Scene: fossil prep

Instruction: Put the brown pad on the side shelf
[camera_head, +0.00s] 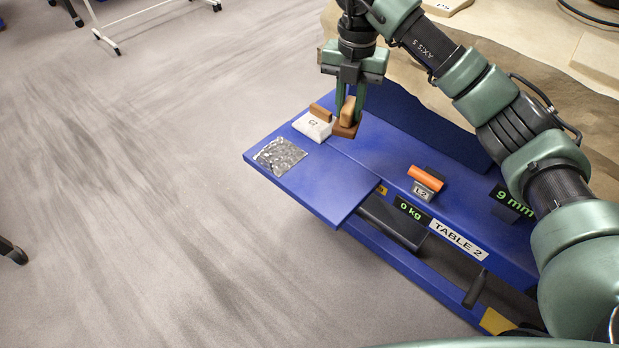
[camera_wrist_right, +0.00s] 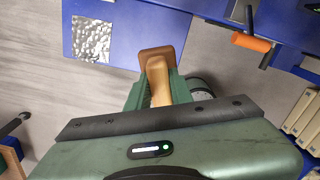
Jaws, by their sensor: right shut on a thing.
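The brown pad (camera_head: 345,131) has a flat dark-brown base and a lighter tan upright grip. My right gripper (camera_head: 350,108) is shut on that tan grip, pointing down. The pad also shows in the right wrist view (camera_wrist_right: 155,53), in front of the fingers (camera_wrist_right: 160,88). The side shelf (camera_head: 315,181) is the flat blue panel at the left end of the blue table. The pad is at the shelf's inner back part, by the seam with the table; I cannot tell whether it touches the surface. My left gripper is not in view.
A white block marked C2 (camera_head: 312,126) and a small brown block (camera_head: 320,112) stand just left of the pad. A crinkled silver sheet (camera_head: 280,155) lies on the shelf's left. An orange-handled item (camera_head: 426,178) is on the table. The shelf's front is clear.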

